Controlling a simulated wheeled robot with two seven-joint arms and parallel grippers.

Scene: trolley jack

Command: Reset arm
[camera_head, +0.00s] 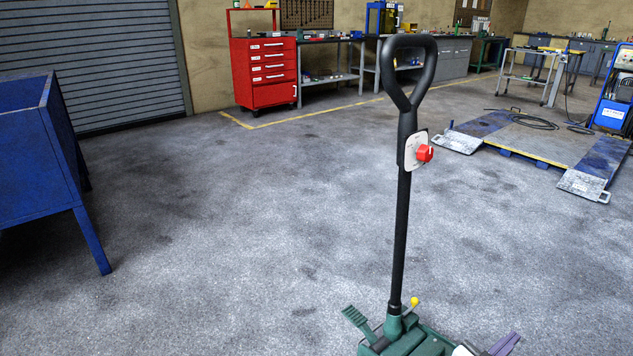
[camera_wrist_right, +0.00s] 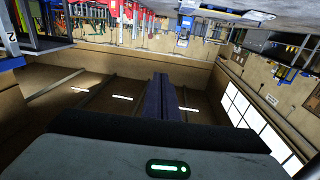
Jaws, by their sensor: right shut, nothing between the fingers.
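The trolley jack stands upright, with its green base (camera_head: 405,342) at the bottom of the head view. Its black handle (camera_head: 400,235) rises to a loop grip at the top, with a red knob (camera_head: 425,153) on a pale plate partway up. A green pedal (camera_head: 357,320) and a yellow-tipped lever (camera_head: 414,302) sit near the base. My right gripper (camera_head: 506,343) shows only in part at the bottom edge, right of the jack's base. In the right wrist view its purple fingers (camera_wrist_right: 160,98) are together and empty. My left gripper is not in view.
A blue metal bin (camera_head: 28,150) stands at the left. A red tool cabinet (camera_head: 265,72) and workbenches line the back wall. A low platform with ramps (camera_head: 530,138) lies at the right. The grey floor between is clear. The wrist view shows the room upside down.

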